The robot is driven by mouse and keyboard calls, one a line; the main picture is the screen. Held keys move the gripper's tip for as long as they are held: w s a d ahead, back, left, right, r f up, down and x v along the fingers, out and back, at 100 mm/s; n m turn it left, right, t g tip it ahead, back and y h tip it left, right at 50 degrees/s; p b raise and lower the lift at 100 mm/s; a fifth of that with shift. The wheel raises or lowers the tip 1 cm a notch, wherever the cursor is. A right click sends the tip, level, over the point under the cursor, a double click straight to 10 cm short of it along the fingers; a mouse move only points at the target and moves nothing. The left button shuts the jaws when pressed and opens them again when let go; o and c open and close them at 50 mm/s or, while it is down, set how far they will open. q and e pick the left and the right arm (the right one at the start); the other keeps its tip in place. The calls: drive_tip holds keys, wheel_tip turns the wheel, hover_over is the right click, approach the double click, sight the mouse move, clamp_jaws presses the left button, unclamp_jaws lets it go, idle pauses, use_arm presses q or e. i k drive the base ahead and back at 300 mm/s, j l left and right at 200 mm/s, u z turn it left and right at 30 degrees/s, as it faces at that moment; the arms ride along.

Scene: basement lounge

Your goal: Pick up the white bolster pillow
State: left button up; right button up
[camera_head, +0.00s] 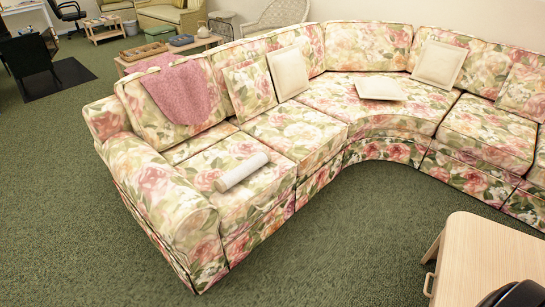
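The white bolster pillow (241,172) is a small white cylinder. It lies on its side on the left-end seat cushion of the floral sectional sofa (330,112), near the sofa's left armrest. Nothing covers it in the head view. Neither of my grippers is in view, and nothing is touching the bolster.
A pink throw (184,93) hangs over the sofa back. Square cream pillows (288,73) are on the sofa. A light wooden table (490,262) with a dark object (518,295) stands at the lower right. Green carpet (330,245) in front of the sofa is clear.

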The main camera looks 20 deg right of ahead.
sight(227, 182)
drive_tip(key=i+l+z, duration=0.2)
drive_tip(key=i+z, duration=0.7)
